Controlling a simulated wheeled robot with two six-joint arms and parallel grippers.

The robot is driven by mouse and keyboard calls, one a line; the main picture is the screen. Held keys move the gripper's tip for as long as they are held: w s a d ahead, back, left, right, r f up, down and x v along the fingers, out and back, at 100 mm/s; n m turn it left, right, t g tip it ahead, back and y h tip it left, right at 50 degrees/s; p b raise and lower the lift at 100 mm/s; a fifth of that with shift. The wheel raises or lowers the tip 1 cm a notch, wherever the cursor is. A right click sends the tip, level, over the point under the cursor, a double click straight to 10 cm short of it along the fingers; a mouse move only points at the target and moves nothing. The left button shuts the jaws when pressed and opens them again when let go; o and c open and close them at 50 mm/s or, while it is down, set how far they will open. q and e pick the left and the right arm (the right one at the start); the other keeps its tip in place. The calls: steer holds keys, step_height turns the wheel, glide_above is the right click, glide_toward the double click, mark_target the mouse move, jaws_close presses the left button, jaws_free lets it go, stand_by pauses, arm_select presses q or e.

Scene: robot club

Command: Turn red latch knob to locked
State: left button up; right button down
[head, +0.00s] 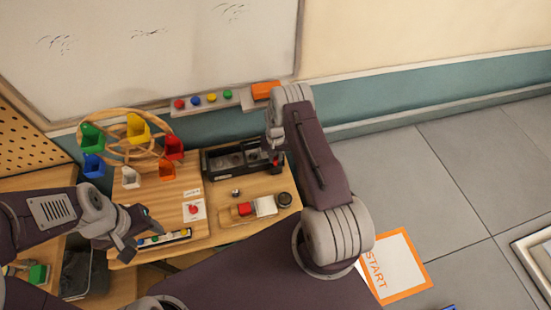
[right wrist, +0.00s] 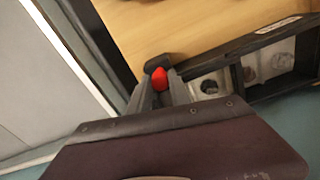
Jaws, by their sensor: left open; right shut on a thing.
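The red latch knob (right wrist: 159,79) sits between the fingertips of my right gripper (right wrist: 163,84) in the right wrist view. My right gripper is shut on it. It is at the right end of a black case (head: 222,150) with compartments at the back of the bench. In the head view, a bit of red shows by my right gripper (head: 273,155), and my arm partly covers that end. I cannot tell the knob's angle. My left gripper (head: 140,235) is open and empty over the front left of the bench, away from the case.
A wooden wheel with coloured bins (head: 137,130) stands at the back left. A ledge with coloured buttons (head: 206,101) runs behind.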

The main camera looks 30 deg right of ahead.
mark_target(276, 159)
steer(key=m+b, duration=0.2)
steer(key=m, duration=0.1)
steer(key=shift+f+m+b, duration=0.15)
steer(key=shift+m+b, duration=0.15)
steer(key=shift+b, duration=0.1)
steer(key=shift+m+b, duration=0.8)
steer(key=shift+m, duration=0.7)
steer(key=c, duration=1.2)
jaws_free()
steer(key=shift+w+r, duration=0.1)
steer(key=shift+r, duration=0.1)
step_height(276, 159, up, 8)
steer(key=shift+f+b, duration=0.1)
steer(key=shift+b, duration=0.95)
steer(key=shift+r, duration=0.55)
